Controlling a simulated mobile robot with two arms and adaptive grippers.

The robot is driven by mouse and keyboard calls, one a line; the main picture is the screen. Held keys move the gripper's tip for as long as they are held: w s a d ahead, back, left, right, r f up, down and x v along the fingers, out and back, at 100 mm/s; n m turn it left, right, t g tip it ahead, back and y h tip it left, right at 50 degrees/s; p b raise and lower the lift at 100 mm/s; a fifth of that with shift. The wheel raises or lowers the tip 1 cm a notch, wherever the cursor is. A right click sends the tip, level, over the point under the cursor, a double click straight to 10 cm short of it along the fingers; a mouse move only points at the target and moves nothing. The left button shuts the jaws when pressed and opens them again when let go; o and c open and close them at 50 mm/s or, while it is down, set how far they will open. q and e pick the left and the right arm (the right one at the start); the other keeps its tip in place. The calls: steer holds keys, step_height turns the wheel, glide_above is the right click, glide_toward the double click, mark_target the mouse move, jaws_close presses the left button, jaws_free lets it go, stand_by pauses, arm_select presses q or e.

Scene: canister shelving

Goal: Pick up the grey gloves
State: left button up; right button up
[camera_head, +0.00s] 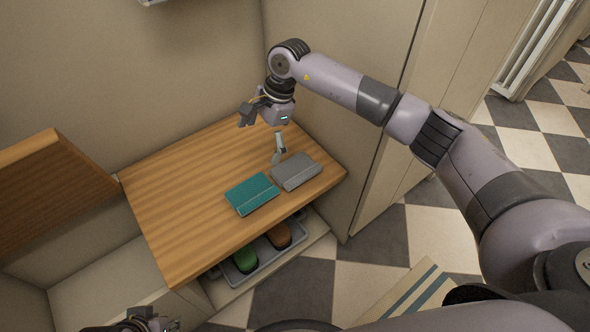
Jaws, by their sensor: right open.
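The grey gloves (296,171) look like a flat, folded grey bundle. They lie on the wooden bench top (180,190), near its right end. My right gripper (260,141) is open and empty above the bench, behind and to the left of the grey bundle. One finger hangs close to the bundle's back left edge in the picture; I cannot tell whether it touches. My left gripper (148,322) shows only partly at the bottom edge, away from the gloves, and its jaws are unclear.
A teal folded item (251,194) lies just left of the grey gloves, nearly touching them. A grey tray (262,262) with green and brown shoes sits below the bench. A wall stands behind the bench, and a tall cabinet panel (375,150) at its right. A striped mat (410,298) lies on the floor.

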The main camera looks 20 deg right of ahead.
steer(key=w+d+r+h, duration=0.2)
steer(key=d+h, duration=0.2)
steer(key=d, duration=0.5)
steer(key=b, duration=0.2)
glide_above(295, 169)
steer(key=f, duration=1.1)
steer(key=shift+w+d, duration=0.2)
steer(key=shift+f, duration=0.75)
steer(key=f, duration=0.1)
steer(key=f+b, duration=0.1)
steer(key=f, duration=0.2)
steer(key=shift+s+a+f, duration=0.1)
steer(key=shift+s+f, duration=0.15)
steer(key=shift+f, duration=0.15)
arm_select(q)
steer(key=w+d+t+h, duration=0.1)
steer(key=w+d+t, duration=0.1)
steer(key=w, duration=0.4)
steer(key=shift+w+t, duration=0.35)
steer(key=shift+t, duration=0.45)
steer(key=shift+r, duration=0.1)
arm_select(e)
steer(key=shift+c, duration=0.4)
steer(key=c, duration=1)
steer(key=shift+r, duration=0.1)
